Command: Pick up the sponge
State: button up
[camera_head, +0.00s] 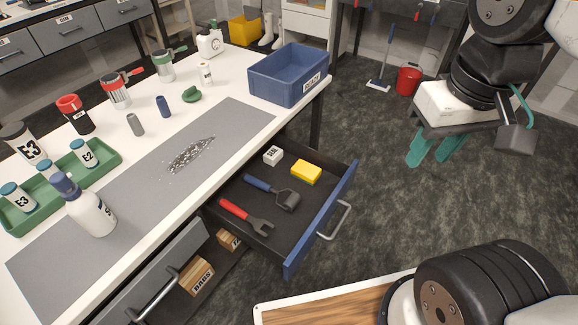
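The yellow sponge (306,172) lies in the open drawer (262,191), near its back right, with its top uncovered. A white block with dark print (273,155) sits to its left. A blue-handled tool (272,191) lies in front of it and a red-handled tool (246,216) further forward. My gripper (427,157) hangs above the floor to the right of the drawer, well apart from the sponge. Its two teal fingers are spread with a gap between them and nothing in it.
A blue crate (288,75) stands on the bench corner above. Bottles and a green tray (103,159) stand on the bench. A red bucket (408,81) stands on the floor behind.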

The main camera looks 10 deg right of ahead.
aim_at(307, 172)
jog(key=u, duration=0.55)
jog(key=k, duration=1.3)
jog(key=u, duration=0.05)
jog(key=i, duration=0.45)
jog(key=z, duration=0.7)
jog(key=i, duration=1.2)
jog(key=u, duration=0.4)
